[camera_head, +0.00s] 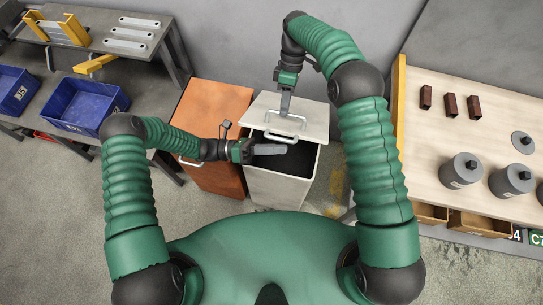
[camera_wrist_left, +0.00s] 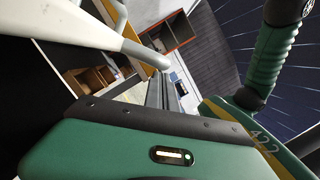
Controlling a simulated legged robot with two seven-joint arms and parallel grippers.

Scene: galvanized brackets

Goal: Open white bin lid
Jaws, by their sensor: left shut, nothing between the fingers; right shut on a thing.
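The white bin (camera_head: 277,187) stands in the middle of the head view, beside an orange cabinet. Its white lid (camera_head: 312,112) is tilted up, and a dark gap shows at the front of the bin. My right gripper (camera_head: 285,110) reaches down over the lid and is shut on the lid handle (camera_head: 300,122). My left gripper (camera_head: 280,149) is shut and empty, level with the dark opening, just below the lid's front edge. In the left wrist view its fingers (camera_wrist_left: 165,93) lie close to a white bar (camera_wrist_left: 90,28); contact cannot be told.
The orange cabinet (camera_head: 212,118) stands left of the bin. At right, a wooden workbench (camera_head: 448,135) holds grey cylinders (camera_head: 461,170) and dark red blocks (camera_head: 450,105). Blue crates (camera_head: 87,102) sit on the left table. A wall is close behind the bin.

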